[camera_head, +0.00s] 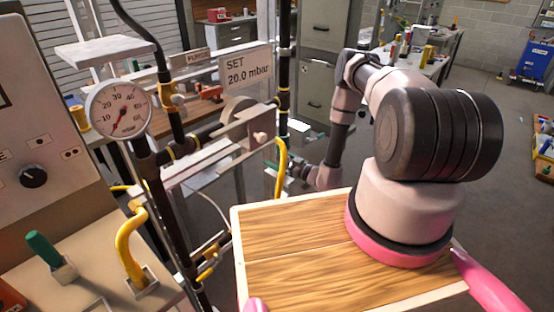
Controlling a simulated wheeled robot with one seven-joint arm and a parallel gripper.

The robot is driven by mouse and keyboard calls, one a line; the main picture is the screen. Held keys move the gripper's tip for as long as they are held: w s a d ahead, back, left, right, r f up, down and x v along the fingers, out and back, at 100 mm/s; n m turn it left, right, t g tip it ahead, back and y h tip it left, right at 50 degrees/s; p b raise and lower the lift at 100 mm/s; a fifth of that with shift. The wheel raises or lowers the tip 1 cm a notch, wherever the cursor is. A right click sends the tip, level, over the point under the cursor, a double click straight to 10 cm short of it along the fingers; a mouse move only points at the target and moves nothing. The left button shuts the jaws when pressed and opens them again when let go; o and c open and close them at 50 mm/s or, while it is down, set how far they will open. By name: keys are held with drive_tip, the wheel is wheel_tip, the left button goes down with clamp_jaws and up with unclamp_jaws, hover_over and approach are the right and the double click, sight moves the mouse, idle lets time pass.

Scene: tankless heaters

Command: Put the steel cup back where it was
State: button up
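I cannot make out a steel cup in the head view. My gripper (293,172) is at the far end of my arm, low behind the wooden top and close to the yellow pipe. It is small and partly lost against the pipework, so I cannot tell whether its fingers are open or shut, or whether they hold anything.
A pressure gauge (120,110) and dark pipes stand at the left, with a sign (247,68) reading "SET 20.0 mbar". A yellow pipe (281,165) runs beside my gripper. A panel with a black knob (33,176) is at far left. A workbench (425,66) stands behind; open floor lies right.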

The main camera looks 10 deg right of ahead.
drive_tip(key=shift+s+d+r, duration=0.15)
drive_tip(key=v, duration=1.1)
drive_tip(key=shift+s+d, duration=0.2)
drive_tip(key=shift+s, duration=0.05)
